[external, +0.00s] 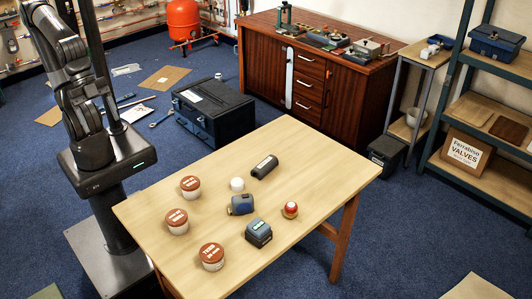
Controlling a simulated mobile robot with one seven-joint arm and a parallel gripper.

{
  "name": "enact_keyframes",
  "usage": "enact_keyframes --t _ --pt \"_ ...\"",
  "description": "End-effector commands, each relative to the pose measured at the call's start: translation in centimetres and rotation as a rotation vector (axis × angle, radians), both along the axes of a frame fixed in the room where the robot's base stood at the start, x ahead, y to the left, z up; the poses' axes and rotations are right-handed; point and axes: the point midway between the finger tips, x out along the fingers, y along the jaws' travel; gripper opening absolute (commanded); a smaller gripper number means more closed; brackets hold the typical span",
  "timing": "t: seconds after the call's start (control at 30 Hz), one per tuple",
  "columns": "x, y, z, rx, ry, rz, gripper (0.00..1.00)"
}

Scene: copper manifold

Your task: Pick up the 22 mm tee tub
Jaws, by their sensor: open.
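Three round white tubs with red-brown lids stand upright on the left part of the wooden table. A middle tub (177,222) and a back tub (190,187) carry smaller lettering that I cannot read. My arm is folded at the upper left, beside the table and apart from the tubs. I cannot make out my gripper's fingers. Nothing touches the tubs.
On the table (318,188) are a white cap (237,184), a dark cylinder (265,167), a blue-grey device (241,205), a dark box with a green display (258,233) and a red-topped piece (290,210). A black toolbox (213,108) stands on the floor behind.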

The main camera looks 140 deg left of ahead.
Motion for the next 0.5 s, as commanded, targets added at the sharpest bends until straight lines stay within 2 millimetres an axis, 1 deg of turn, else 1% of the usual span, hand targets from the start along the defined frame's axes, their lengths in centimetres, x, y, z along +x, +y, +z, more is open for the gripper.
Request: enact_keyframes --t 0.03,0.13,0.17,0.37,0.5 --pt "0.0 0.0 0.0 0.0 0.0 0.0 0.79" --pt "0.0 0.0 0.0 0.0 0.0 0.0 0.88" --pt "0.0 0.0 0.0 0.0 0.0 0.0 0.89" --pt "0.02 0.01 0.0 0.0 0.001 0.0 0.89" --pt "0.89 0.19 -0.23 0.009 0.02 -0.006 0.89"
